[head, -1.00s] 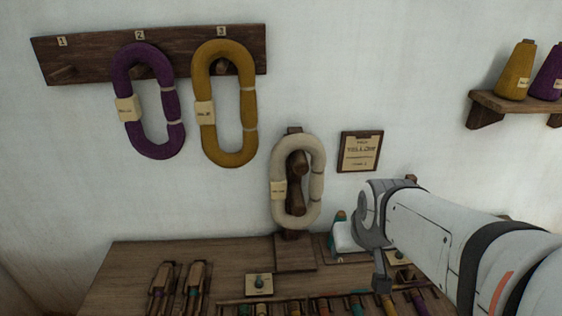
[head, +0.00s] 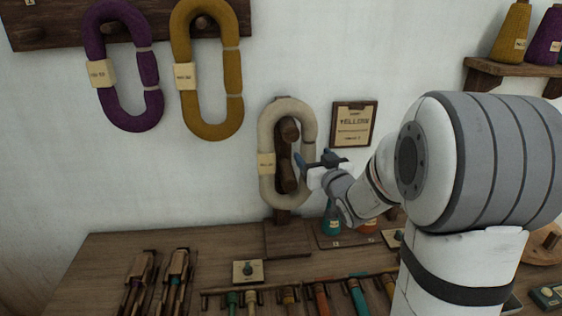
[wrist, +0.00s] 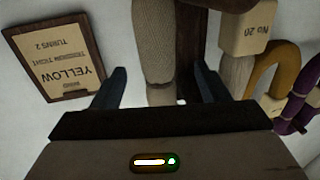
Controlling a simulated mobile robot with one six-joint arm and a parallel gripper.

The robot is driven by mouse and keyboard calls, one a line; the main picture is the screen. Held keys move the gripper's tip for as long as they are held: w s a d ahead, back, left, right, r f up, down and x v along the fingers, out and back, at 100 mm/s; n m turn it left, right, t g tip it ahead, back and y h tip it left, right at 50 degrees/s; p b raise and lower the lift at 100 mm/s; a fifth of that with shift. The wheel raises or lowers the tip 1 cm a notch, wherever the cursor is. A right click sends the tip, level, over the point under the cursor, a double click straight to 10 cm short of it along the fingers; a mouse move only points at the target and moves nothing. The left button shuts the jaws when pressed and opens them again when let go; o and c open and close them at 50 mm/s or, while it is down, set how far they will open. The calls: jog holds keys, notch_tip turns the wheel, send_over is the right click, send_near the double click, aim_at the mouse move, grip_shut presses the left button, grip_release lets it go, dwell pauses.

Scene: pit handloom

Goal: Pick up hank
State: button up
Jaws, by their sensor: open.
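The cream hank (head: 308,125) hangs as an upright loop on a dark wooden stand (head: 283,200) with two knobs; a paper label is on its left side. My gripper (head: 316,163) is open and empty at its right side. In the wrist view, the hank's near strand (wrist: 153,45) shows between the open fingers (wrist: 160,72); I cannot tell how deep it sits between them. The label reads No 20 there. A purple hank (head: 95,45) and a mustard-yellow hank (head: 182,50) hang on the wall rack.
A framed card (head: 354,125) reading YELLOW hangs right of the stand, close to my gripper. The bench (head: 100,262) holds shuttles (head: 140,280) and several coloured tools. A shelf (head: 490,77) with cones is at the upper right.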

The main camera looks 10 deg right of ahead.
aim_at(306, 146)
jog(key=w, duration=0.4)
jog(key=w+a, duration=0.1)
jog(key=w, duration=0.1)
jog(key=shift+w, duration=0.25)
jog(key=c, duration=1.1)
jog(key=shift+c, duration=0.2)
